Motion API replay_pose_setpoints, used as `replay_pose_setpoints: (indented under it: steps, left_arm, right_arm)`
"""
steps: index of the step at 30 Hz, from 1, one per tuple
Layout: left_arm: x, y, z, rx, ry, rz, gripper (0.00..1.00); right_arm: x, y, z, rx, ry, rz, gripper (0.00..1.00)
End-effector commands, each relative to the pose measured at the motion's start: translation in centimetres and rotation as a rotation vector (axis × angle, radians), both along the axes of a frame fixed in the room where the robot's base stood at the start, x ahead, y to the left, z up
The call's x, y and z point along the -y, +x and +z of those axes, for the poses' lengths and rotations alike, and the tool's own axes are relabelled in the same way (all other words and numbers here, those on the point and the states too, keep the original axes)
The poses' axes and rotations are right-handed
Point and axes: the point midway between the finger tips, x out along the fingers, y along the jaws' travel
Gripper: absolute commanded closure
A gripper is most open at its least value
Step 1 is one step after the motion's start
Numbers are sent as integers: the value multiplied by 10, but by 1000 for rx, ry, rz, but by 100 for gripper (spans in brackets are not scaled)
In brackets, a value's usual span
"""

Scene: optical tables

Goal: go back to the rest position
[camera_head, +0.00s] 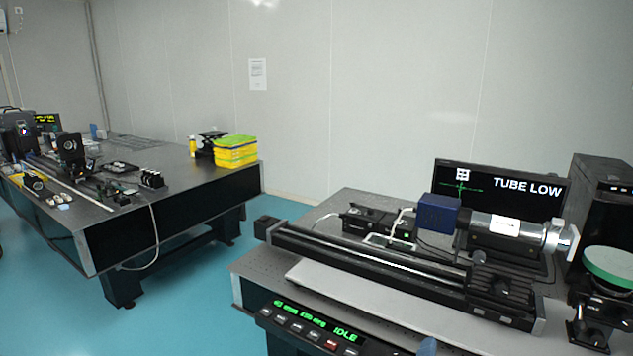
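Neither of my grippers shows in the head view. The near optical table (255,268) fills the lower right. On it stands a long black rail (360,258) with a silver cylinder (503,228) and a blue box (437,212) above its right part. A monitor (500,188) behind them reads "TUBE LOW". A control panel (310,326) on the table's front reads "IDLE".
A second optical table (180,205) at the left carries instruments and a yellow-green stack (235,151). Teal floor (185,310) lies open between the tables. A black tower (602,200) and a green disc on a stand (612,267) are at the right.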

Motion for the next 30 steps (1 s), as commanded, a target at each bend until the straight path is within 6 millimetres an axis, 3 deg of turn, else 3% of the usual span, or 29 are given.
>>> replay_pose_setpoints:
  steps: [3, 6, 11, 15, 18, 21, 24, 27, 30]
  left_arm:
    - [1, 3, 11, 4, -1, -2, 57]
    - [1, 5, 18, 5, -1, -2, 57]
    - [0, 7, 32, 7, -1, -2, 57]
    - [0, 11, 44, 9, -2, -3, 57]
    - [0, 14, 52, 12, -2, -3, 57]
    - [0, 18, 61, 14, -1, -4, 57]
    - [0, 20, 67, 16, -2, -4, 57]
    - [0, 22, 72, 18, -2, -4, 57]
    - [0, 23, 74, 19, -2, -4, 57]
  right_arm:
    - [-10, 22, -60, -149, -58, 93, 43]
    - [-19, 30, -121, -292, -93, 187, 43]
    - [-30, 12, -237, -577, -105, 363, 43]
    - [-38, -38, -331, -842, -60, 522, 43]
    - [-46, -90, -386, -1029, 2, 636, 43]
    - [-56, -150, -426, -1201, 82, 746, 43]
    - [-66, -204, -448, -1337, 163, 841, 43]
    - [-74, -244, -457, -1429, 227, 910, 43]
    - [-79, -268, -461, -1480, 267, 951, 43]
